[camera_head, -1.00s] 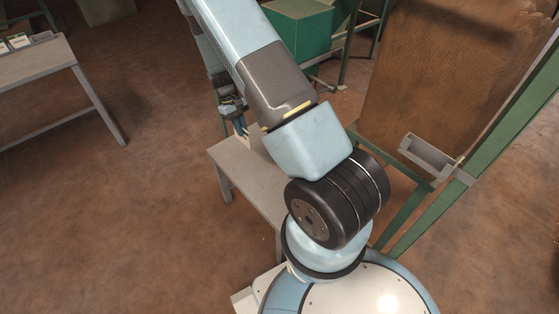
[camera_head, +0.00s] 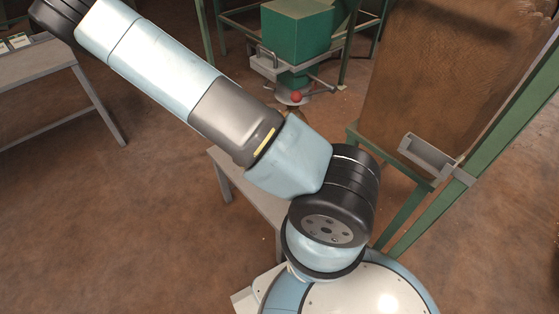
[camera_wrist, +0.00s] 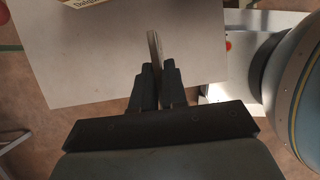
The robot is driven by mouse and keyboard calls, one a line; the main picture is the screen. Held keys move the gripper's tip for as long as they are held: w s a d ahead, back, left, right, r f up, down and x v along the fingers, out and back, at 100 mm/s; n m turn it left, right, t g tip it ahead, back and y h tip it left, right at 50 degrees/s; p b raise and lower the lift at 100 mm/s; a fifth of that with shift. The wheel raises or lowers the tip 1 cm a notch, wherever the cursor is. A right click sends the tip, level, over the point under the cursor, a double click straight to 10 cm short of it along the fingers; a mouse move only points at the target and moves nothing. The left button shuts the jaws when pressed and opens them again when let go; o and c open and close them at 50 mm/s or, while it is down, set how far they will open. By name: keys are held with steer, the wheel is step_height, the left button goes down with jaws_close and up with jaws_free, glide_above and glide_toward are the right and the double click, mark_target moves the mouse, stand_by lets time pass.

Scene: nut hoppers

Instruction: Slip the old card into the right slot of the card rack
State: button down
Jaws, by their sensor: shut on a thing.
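In the wrist view my gripper (camera_wrist: 157,80) is shut on a thin, pale card (camera_wrist: 153,46), seen edge-on between the dark fingers and standing out beyond the tips. I take it for the old card; its faces and print cannot be read. Beneath it is a plain grey tabletop (camera_wrist: 90,70). In the head view my gripper is out of the picture, past the top left, as only the arm shows. I cannot pick out the card rack or its right slot in either view.
A pale item with a yellow edge and dark print (camera_wrist: 82,3) is cut off at the wrist view's top. A table (camera_head: 35,75) with several small cards stands far left. A small table (camera_head: 228,170) is partly behind my arm. A green hopper (camera_head: 296,30) stands behind.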

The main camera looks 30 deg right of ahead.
steer(key=shift+w+d+f, duration=1.3)
steer(key=shift+w+f, duration=0.55)
steer(key=shift+f, duration=0.35)
steer(key=shift+w+d+f, duration=1.3)
steer(key=shift+w+f, duration=0.6)
steer(key=shift+f, duration=0.25)
steer(key=shift+w+d+f, duration=1.3)
steer(key=shift+w+f, duration=0.55)
steer(key=shift+f, duration=0.35)
steer(key=c, duration=1.2)
jaws_free()
steer(key=shift+o, duration=0.2)
steer(key=shift+r, duration=0.1)
